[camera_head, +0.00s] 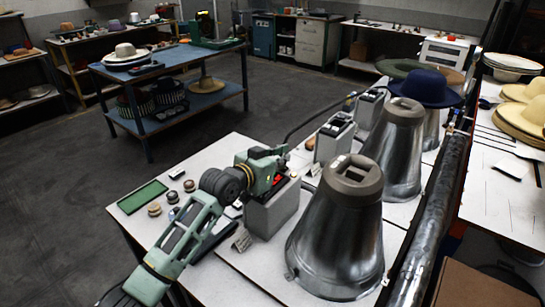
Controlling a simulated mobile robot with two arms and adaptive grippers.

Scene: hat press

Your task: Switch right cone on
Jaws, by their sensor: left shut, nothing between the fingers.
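The nearest metal cone (340,225) stands upright on the white worktable, with a grey cap on top. A grey control box (272,212) stands just left of it. My left gripper (274,182) is shut and empty at the top of this box, beside some red there. The gripper covers much of the box's top, so the switch is hard to make out, and I cannot tell whether it touches. A second cone (397,150) stands farther back with its own box (335,138). My right gripper is not in view.
A blue hat (424,87) sits on a farther cone, with another box (370,107) near it. A dark pipe (437,215) runs along the table's right side. A green mat (142,197) and small round items (173,197) lie left of my gripper. The floor at left is clear.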

